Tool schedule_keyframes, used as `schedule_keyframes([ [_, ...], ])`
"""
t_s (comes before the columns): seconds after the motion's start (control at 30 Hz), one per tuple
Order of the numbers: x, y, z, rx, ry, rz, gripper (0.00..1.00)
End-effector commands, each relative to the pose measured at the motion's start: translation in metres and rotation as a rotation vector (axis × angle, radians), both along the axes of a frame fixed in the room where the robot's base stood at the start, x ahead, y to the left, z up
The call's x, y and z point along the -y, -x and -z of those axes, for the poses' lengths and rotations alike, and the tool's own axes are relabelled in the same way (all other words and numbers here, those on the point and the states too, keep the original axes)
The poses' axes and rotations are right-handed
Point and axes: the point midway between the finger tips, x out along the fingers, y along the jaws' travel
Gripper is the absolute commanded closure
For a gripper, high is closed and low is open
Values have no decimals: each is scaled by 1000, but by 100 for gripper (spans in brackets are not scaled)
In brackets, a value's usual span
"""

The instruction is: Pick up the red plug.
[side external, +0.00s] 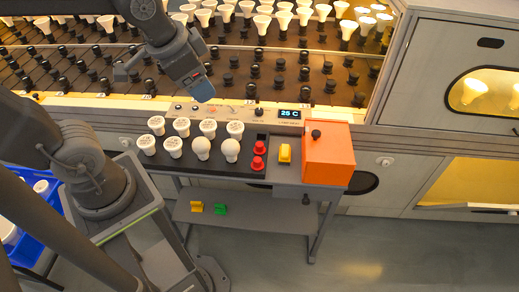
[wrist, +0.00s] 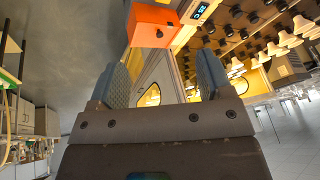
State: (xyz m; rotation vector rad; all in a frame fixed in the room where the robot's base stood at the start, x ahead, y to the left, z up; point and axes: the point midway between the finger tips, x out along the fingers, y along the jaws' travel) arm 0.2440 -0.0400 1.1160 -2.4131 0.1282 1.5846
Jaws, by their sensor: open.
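Two red plugs sit one behind the other at the right end of the black bulb tray (side external: 200,168) in the side external view. The red plugs do not show in the wrist view.
Several white bulbs (side external: 201,150) stand in the tray left of the plugs. A panel with a display (side external: 289,114) runs behind, below racks of bulbs and sockets.

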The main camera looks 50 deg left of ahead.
Motion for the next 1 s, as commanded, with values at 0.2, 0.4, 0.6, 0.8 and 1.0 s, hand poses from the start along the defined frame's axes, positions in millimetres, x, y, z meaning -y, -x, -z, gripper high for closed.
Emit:
schedule_keyframes([
  [0.2,-8,-66,33,-154,-226,342,27],
  [0.4,-13,-120,84,-297,-401,682,27],
  [0.6,-15,-165,154,-442,-538,1043,27],
  [0.8,-15,-188,218,-550,-621,1337,27],
  [1.0,-17,-195,247,-591,-650,1462,27],
])
